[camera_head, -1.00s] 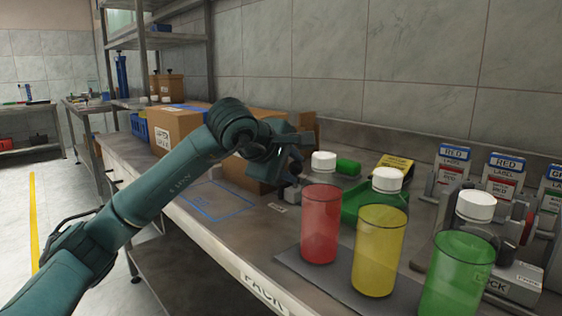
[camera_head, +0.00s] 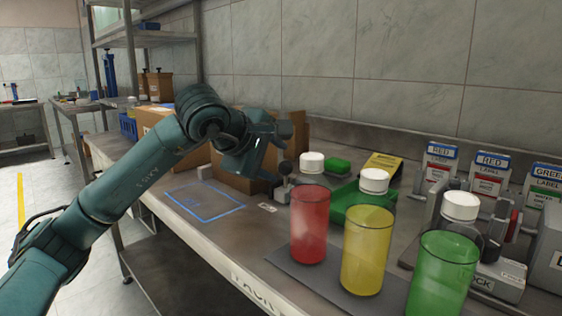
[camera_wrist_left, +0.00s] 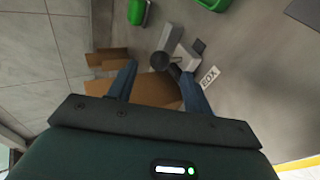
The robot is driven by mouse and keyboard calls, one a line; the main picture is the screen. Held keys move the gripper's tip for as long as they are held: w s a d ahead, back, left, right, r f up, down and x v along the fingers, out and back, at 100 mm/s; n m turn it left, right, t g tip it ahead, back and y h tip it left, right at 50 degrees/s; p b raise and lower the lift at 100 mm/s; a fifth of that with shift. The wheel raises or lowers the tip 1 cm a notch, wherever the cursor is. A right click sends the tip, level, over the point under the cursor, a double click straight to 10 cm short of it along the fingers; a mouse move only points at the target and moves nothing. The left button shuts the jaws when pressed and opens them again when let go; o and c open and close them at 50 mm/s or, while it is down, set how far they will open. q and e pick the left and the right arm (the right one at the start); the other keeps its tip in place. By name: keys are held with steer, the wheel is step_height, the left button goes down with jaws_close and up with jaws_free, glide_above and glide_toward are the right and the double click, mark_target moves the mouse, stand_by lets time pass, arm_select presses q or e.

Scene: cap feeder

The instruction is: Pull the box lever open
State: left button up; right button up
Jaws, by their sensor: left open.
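The box lever (camera_head: 284,176) is a small grey fixture with a dark round knob, on the table at the right side of an open cardboard box (camera_head: 233,172). In the left wrist view the lever's dark knob (camera_wrist_left: 160,61) shows just beyond the fingers, beside a "BOX" label (camera_wrist_left: 209,77). My left gripper (camera_head: 274,152) is open, close above and beside the lever. In the left wrist view its blue fingers (camera_wrist_left: 158,82) are spread, with box cardboard showing between them. I cannot tell whether a finger touches the lever. My right gripper is not in view.
Red (camera_head: 309,225), yellow (camera_head: 366,250) and green (camera_head: 442,276) cups stand at the front right, with white-capped bottles behind them. A green tray (camera_head: 350,199) is right of the lever. A blue-outlined area (camera_head: 205,203) on the table is clear.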

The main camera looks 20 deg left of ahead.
arm_select(q)
steer(key=d+p+v, duration=0.1)
steer(key=v, duration=0.7)
steer(key=shift+s+a+r, duration=0.25)
steer(key=shift+s+a, duration=0.1)
steer(key=shift+a, duration=0.15)
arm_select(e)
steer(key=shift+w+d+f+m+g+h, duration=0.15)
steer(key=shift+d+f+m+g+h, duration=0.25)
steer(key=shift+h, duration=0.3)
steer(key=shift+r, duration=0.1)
